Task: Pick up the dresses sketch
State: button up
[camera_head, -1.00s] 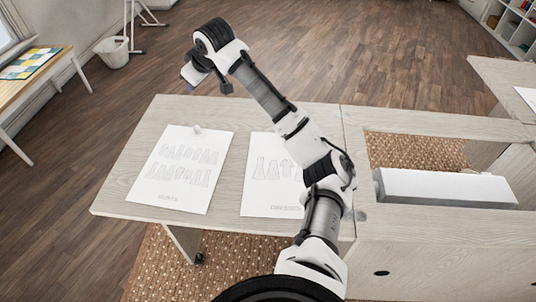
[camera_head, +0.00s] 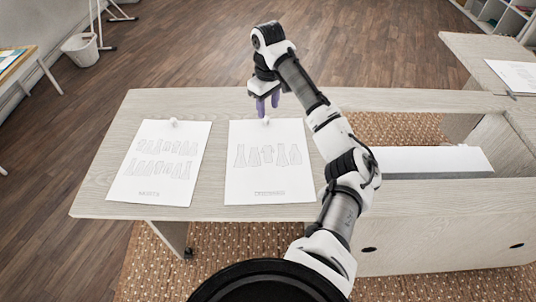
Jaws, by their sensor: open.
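The dresses sketch (camera_head: 268,178) is a white sheet with a row of drawn dresses and a caption at its bottom. It lies flat on the pale wooden cabinet top, left of my arm. A small white knob-like piece (camera_head: 266,121) sits at its top edge. My gripper (camera_head: 267,113) has purple fingertips pointing down, at the sketch's top edge and close to the white piece in the picture. It is open with nothing between the fingers. I cannot tell how high the fingertips are above the sheet.
Another sheet, the skirts sketch (camera_head: 160,170), lies to the left with its own white piece (camera_head: 174,122). The cabinet top (camera_head: 100,195) is bare around the sheets. A recess with a white block (camera_head: 435,160) is at the right. Another sheet (camera_head: 515,74) lies at far right.

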jog(key=shift+w+a+f+p, duration=0.15)
jog(key=shift+f+p, duration=0.1)
jog(key=shift+f, duration=0.65)
jog(key=shift+w+a+f+p, duration=0.15)
jog(key=shift+f+p, duration=0.15)
jog(key=shift+f, duration=0.55)
jog(key=shift+w+f+p, duration=0.15)
jog(key=shift+f+p, duration=0.1)
jog(key=shift+f, duration=0.65)
jog(key=c, duration=0.9)
